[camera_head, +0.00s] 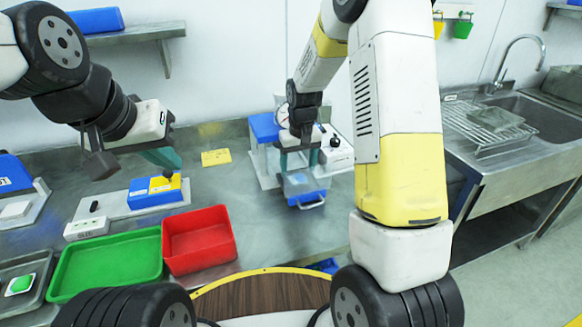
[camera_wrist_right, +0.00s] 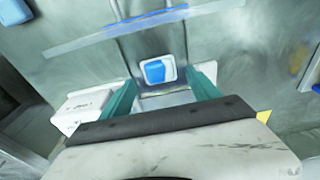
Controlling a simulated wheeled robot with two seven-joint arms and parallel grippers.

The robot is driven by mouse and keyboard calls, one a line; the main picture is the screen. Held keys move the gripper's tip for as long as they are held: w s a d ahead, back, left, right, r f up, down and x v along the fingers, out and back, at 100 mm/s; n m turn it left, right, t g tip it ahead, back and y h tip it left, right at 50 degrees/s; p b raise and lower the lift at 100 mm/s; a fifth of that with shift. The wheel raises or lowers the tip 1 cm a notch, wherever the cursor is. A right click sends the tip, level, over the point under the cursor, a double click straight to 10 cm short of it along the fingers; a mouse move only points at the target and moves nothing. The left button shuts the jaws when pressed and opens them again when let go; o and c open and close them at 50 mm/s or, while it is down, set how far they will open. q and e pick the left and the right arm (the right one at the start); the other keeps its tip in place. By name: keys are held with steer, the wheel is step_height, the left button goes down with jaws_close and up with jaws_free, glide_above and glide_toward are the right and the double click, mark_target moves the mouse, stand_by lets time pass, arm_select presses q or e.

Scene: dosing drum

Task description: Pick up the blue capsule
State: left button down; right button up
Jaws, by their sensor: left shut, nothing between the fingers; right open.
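In the right wrist view a small blue piece, seemingly the blue capsule (camera_wrist_right: 156,74), lies in a white-rimmed square opening (camera_wrist_right: 172,67). My right gripper (camera_wrist_right: 161,80) is open, one teal finger on each side of this opening and apart from the blue piece. In the head view the right gripper (camera_head: 299,162) points down over a clear box with a blue lower part (camera_head: 304,193); the capsule cannot be made out there. My left gripper (camera_head: 172,160) is shut and empty, just above a blue and yellow block (camera_head: 153,190).
A green tray (camera_head: 110,262) and a red tray (camera_head: 199,238) sit at the front of the metal table. A blue-topped station (camera_head: 264,127) stands behind the right gripper. A yellow card (camera_head: 216,157) lies between the arms. A sink (camera_head: 540,115) is at right.

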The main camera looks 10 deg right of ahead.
step_height(320, 180, down, 3)
steer(key=shift+w+f, duration=0.1)
steer(key=shift+c, duration=0.4)
